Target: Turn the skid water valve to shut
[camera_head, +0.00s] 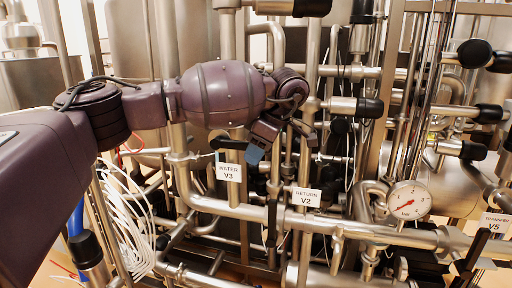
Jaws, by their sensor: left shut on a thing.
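The white label WATER V3 (229,172) hangs on a vertical steel pipe left of the middle and marks the skid water valve. My left gripper (256,150) reaches in from the left and points down, just above and right of this label. It is shut on the water valve's handle, which is mostly hidden behind the jaws. A small blue piece shows at the fingertips; I cannot tell whether it is handle or finger pad. The handle's exact angle cannot be read. My right gripper is not in view.
The RETURN V2 label (305,196) is close to the right of the gripper. A pressure gauge (409,201) and the TRANSFER V5 label (494,222) are farther right. Dense steel pipes surround the gripper. White cables (128,225) hang at lower left.

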